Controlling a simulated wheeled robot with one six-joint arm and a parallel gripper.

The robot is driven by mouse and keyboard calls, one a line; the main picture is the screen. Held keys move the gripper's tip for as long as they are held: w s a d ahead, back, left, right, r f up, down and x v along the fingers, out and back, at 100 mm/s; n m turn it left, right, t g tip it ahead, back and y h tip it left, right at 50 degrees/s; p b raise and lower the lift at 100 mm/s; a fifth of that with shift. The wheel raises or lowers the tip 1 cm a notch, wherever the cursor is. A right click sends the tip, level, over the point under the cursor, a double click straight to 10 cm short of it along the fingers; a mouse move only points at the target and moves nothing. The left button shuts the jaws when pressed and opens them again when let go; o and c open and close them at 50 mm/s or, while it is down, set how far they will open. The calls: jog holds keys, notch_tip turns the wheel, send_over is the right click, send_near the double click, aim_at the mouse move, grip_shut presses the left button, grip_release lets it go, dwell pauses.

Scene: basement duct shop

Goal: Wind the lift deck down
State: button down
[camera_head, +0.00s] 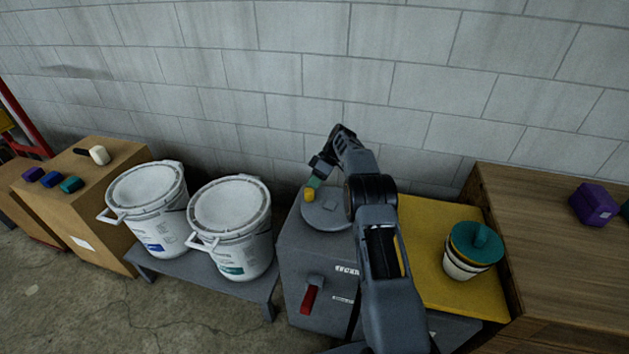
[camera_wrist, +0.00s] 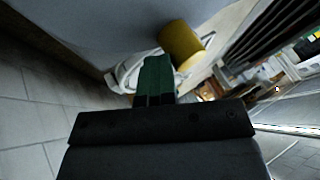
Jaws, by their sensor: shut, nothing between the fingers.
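A round grey disc (camera_head: 330,213) with a yellow knob (camera_head: 308,194) near its edge lies on top of a grey cabinet (camera_head: 310,255). A flat yellow deck (camera_head: 425,285) lies to the right of the cabinet; my arm covers part of its left side. A white pot with a teal lid (camera_head: 477,243) stands on it. My gripper (camera_head: 316,182) is shut and empty, right by the yellow knob. In the wrist view its green fingertips (camera_wrist: 157,78) are together, and the knob (camera_wrist: 181,45) shows just beyond and right of them. I cannot tell whether they touch.
Two white buckets (camera_head: 150,210) (camera_head: 232,228) stand on a low grey bench (camera_head: 190,280) left of the cabinet. A red-handled lever (camera_head: 309,298) is on the cabinet front. A wooden box (camera_head: 560,260) stands at right. The block wall (camera_head: 300,80) is close behind.

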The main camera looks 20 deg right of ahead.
jog(key=shift+s+a, duration=0.2)
jog(key=shift+a, duration=0.45)
jog(key=shift+r, duration=0.15)
